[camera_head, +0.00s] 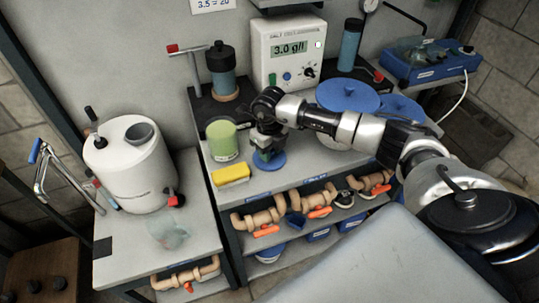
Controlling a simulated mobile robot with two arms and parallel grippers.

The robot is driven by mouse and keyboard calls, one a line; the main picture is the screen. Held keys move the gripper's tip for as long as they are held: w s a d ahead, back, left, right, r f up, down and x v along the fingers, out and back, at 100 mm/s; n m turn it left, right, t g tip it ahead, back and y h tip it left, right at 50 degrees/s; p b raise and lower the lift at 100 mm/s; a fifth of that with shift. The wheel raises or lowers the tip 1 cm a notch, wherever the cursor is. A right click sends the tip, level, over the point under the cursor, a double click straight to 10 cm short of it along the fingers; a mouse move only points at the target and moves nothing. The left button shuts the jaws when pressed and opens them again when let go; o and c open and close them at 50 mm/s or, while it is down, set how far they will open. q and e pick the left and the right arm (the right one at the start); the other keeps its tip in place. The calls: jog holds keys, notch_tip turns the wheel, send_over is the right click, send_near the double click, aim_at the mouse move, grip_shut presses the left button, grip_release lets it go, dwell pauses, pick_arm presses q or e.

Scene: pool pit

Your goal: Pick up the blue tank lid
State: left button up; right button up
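A small round blue lid (277,164) lies on the grey bench near its front edge. My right gripper (267,150) points down at it from above, and its fingers hide the lid's middle. I cannot tell whether the fingers touch the lid or how far apart they are. A white tank (125,178) stands on the lower bench at the left, with a grey round opening or cap on top. My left gripper is not in view.
A yellow sponge (231,175) and a green jar (222,142) stand just left of my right gripper. Larger blue discs (348,94) lie behind my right arm. A white meter (288,50) stands at the back. Orange-handled pipes (262,220) fill the shelf below.

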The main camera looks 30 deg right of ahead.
jog(key=c, duration=0.4)
